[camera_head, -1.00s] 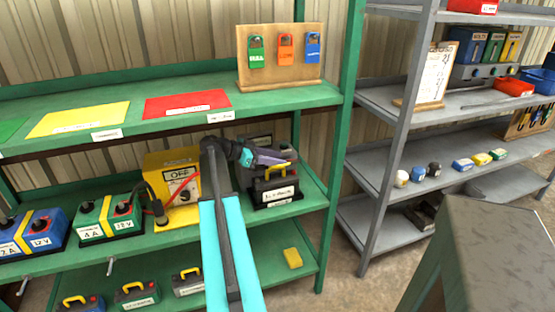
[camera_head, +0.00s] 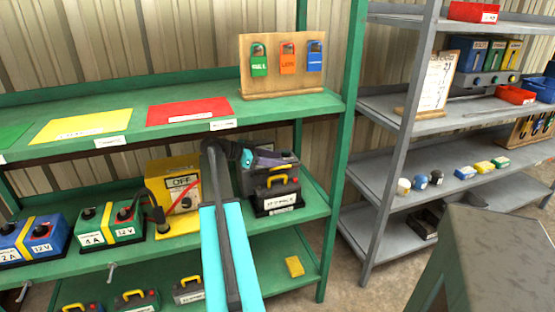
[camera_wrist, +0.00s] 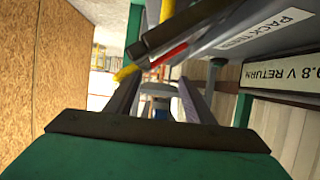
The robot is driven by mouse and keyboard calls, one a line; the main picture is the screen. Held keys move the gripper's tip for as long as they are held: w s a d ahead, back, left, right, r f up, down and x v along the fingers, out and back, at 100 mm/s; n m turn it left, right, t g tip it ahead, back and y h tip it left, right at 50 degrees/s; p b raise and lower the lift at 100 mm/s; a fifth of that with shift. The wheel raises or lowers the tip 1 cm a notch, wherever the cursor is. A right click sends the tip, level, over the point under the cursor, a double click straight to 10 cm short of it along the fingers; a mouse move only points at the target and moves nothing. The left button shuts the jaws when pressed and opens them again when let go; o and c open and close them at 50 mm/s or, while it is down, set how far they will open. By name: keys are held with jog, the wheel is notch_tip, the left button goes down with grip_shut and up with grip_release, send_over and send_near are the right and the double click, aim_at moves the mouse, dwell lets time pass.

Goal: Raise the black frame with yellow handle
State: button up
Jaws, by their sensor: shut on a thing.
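The black frame with yellow handle is at the dark, labelled unit (camera_head: 289,196) on the middle green shelf, right of the yellow OFF box. A yellow handle (camera_head: 278,181) shows on this unit's front. My gripper (camera_head: 287,161) reaches over the unit's upper part from the left and is shut. In the wrist view its two fingers (camera_wrist: 160,90) point away, with a dark bar (camera_wrist: 180,28), a red strip and a small yellow part (camera_wrist: 125,73) at their tips. The exact contact is partly hidden, and I cannot tell clearly how far the frame is tilted.
The upper green shelf (camera_head: 190,134) runs close above my gripper. A green post (camera_head: 340,190) stands right. A yellow block (camera_head: 294,266) lies below.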

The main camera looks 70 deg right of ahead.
jog(key=shift+o, duration=1.4)
jog(key=shift+w+d+f, duration=0.15)
jog(key=shift+w+d, duration=0.35)
jog(key=shift+w, duration=0.05)
jog(key=shift+o, duration=1.3)
jog(key=shift+w+d, duration=0.1)
jog(key=o, duration=0.3)
jog(key=shift+w+d+r+b, duration=0.4)
jog(key=shift+w+d+r, duration=0.1)
jog(key=shift+d, duration=0.1)
jog(key=shift+d, duration=0.1)
